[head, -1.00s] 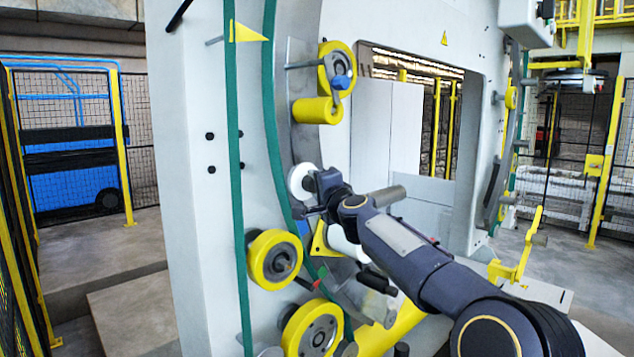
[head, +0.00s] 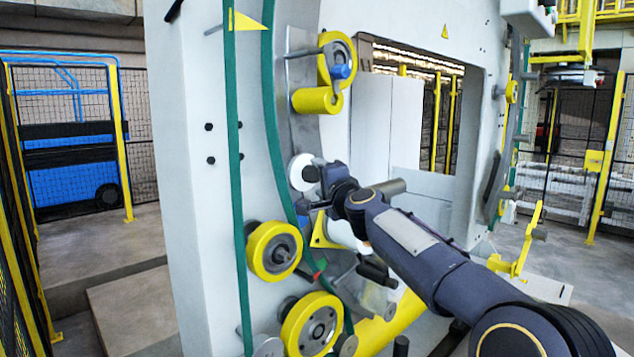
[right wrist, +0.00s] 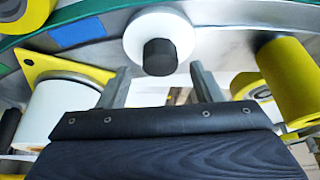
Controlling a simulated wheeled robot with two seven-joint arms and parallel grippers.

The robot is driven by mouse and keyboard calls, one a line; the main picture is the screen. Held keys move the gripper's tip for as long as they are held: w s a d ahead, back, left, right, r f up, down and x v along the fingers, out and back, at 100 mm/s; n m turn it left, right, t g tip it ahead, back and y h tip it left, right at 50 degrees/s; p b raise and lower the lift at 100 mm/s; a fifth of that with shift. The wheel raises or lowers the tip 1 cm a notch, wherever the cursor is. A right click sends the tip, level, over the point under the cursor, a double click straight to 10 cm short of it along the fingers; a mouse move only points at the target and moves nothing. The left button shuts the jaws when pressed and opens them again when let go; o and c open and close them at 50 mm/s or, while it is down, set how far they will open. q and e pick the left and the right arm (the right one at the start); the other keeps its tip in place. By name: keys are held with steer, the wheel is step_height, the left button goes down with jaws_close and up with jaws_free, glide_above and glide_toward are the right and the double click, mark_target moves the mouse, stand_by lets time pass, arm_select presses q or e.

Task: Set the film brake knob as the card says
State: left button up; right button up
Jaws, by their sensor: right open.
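A black knob (right wrist: 160,57) stands out from the middle of a white disc (right wrist: 160,34) in the right wrist view. The same white disc (head: 300,172) shows in the head view on the ring of the machine, with the dark knob (head: 312,174) partly against my gripper. My right gripper (right wrist: 160,84) is open and empty. Its two fingers stand wide apart, one on either side of the knob's line, and the knob appears beyond their tips. In the head view my right gripper (head: 318,190) is small and dark beside the disc. No card is readable. My left gripper is out of view.
A yellow triangular plate (right wrist: 62,65) and white roll (right wrist: 62,108) lie left of my fingers; a yellow roller (right wrist: 290,78) is close on the right. Yellow wheels (head: 273,250) and a blue-knobbed roller (head: 341,71) sit along the ring. A rectangular opening lies behind the arm.

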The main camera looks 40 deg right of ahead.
steer(key=b+v, duration=0.1)
steer(key=v, duration=0.4)
steer(key=shift+s, duration=0.1)
stand_by(0.3)
steer(key=s+a+f+n+g+y, duration=0.2)
steer(key=s+a+f+n+y, duration=0.25)
steer(key=a+f, duration=0.3)
steer(key=s+a+f+n+g+y, duration=0.25)
steer(key=s+a+f+n, duration=0.2)
steer(key=a+f, duration=0.35)
steer(key=s+a+f+n+g+y, duration=0.1)
steer(key=s+a+f+n+g, duration=0.3)
steer(key=s+f, duration=0.5)
steer(key=s+a+f+n+g+y+b, duration=0.1)
steer(key=s+a+f+n+g, duration=0.3)
steer(key=s+a+f, duration=0.3)
steer(key=s+f, duration=0.3)
steer(key=f, duration=0.2)
steer(key=shift+s+a+f+n, duration=0.25)
steer(key=shift+a+f+n, duration=0.1)
steer(key=shift+n, duration=0.05)
